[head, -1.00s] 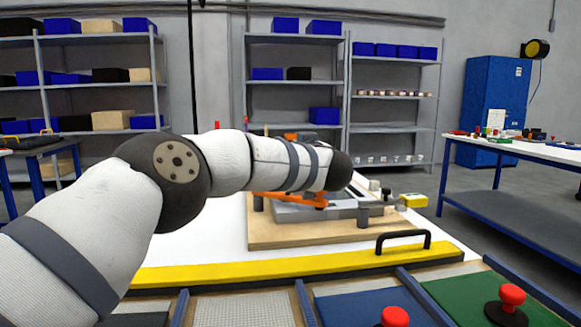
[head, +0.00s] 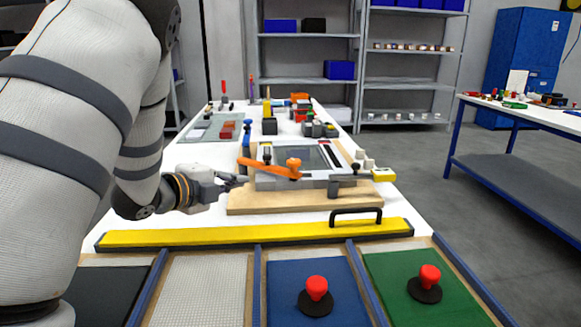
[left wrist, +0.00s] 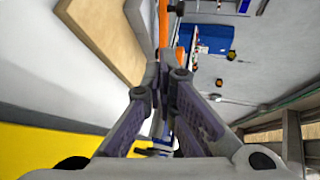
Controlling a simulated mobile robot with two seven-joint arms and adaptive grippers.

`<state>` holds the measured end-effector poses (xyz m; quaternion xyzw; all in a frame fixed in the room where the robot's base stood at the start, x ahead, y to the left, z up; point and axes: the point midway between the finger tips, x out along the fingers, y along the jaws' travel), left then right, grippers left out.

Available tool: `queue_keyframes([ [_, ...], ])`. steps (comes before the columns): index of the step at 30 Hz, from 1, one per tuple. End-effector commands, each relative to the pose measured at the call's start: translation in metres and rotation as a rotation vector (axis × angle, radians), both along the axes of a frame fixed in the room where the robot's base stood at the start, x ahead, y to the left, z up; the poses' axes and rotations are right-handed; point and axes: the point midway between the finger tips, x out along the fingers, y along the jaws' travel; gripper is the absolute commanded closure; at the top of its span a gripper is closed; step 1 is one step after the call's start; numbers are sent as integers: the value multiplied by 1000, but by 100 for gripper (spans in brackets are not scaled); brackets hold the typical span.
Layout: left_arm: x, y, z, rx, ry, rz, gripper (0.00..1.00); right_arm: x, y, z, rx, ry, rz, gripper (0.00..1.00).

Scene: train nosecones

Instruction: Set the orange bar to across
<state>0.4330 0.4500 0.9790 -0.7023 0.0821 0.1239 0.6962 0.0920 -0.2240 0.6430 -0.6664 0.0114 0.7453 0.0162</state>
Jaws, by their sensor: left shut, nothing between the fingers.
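The orange bar (head: 268,168) lies across the left front of a grey frame (head: 312,181) on a wooden board (head: 285,202). My left gripper (head: 241,181) is shut and empty, just left of the frame and below the bar's left end. In the left wrist view the closed fingertips (left wrist: 166,75) point toward part of the orange bar (left wrist: 164,25) at the top; whether they touch it I cannot tell. My right gripper is in neither view.
A yellow strip (head: 200,237) with a black handle (head: 356,214) runs in front of the board. Nearer are coloured panels with red knobs (head: 316,288). Blocks and tools (head: 228,130) stand farther back on the white table. A second table (head: 530,118) is at the right.

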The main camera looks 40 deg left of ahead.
Motion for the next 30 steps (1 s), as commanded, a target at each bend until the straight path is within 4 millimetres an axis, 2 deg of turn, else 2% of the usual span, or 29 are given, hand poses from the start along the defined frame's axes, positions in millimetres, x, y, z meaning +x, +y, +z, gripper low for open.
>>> queue_keyframes([
  [1,4,0,-8,1,13,-2,100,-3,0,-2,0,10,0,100],
  [12,80,4,-33,1,14,-3,100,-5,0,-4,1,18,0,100],
  [18,116,6,-38,1,12,-2,100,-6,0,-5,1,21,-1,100],
  [24,133,8,-39,1,15,-1,100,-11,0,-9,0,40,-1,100],
  [30,134,8,-36,0,11,0,100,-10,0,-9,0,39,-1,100],
])
